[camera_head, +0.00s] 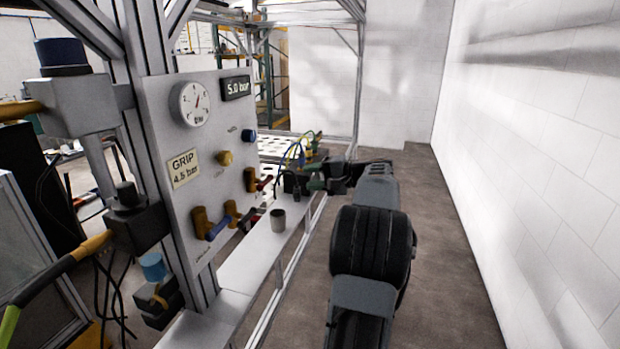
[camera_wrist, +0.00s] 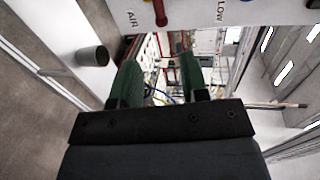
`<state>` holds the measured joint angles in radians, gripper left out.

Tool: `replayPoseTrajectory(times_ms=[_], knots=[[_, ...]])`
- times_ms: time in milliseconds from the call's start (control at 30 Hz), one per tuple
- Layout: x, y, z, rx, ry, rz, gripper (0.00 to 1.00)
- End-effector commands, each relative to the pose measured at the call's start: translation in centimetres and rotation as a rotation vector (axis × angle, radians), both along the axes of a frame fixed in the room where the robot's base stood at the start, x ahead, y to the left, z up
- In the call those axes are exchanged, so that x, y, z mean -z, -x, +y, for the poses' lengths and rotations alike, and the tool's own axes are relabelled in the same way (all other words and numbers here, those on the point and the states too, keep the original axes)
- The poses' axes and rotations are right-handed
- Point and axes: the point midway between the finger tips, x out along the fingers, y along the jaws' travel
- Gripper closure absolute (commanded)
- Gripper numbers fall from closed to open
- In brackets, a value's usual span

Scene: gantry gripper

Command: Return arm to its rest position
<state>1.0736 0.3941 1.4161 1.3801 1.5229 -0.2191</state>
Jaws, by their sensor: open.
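My arm stretches away from me on the right of the head view, over the floor beside the ledge. My gripper (camera_head: 313,178) is at its far end, turned left toward the ledge, near the panel's far edge. In the wrist view my gripper (camera_wrist: 160,80) shows two green fingers, spread apart. No held object shows between them. Behind the gap I see frame parts and a blue hose, farther off.
A panel (camera_head: 158,130) with a gauge (camera_head: 193,104), knobs and valve handles (camera_head: 211,225) stands left. A grey cup (camera_head: 278,220) is on the white ledge (camera_head: 252,255); the cup also shows in the wrist view (camera_wrist: 92,57). A white wall (camera_head: 540,150) bounds the right; floor lies between.

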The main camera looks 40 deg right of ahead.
Motion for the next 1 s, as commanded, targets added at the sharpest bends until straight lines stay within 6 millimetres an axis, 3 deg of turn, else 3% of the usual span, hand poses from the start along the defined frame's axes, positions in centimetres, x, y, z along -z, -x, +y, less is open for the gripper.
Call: replayPoseTrajectory(times_ms=[467, 567, 667, 767, 800, 1000], knots=[[0.4, -0.2, -0.4, 0.027, -0.001, 0.026, 0.59], [3.2, 0.1, -0.7, 0.059, 0.002, 0.126, 0.59], [7.4, 1.4, -0.3, 0.091, 0.019, 0.286, 0.59], [11.0, 2.6, 3.6, 0.064, 0.112, 0.491, 0.59], [12.0, 3.1, 5.8, 0.035, 0.172, 0.566, 0.59], [14.6, 7.3, 18.2, -0.213, 0.63, 0.802, 0.59]])
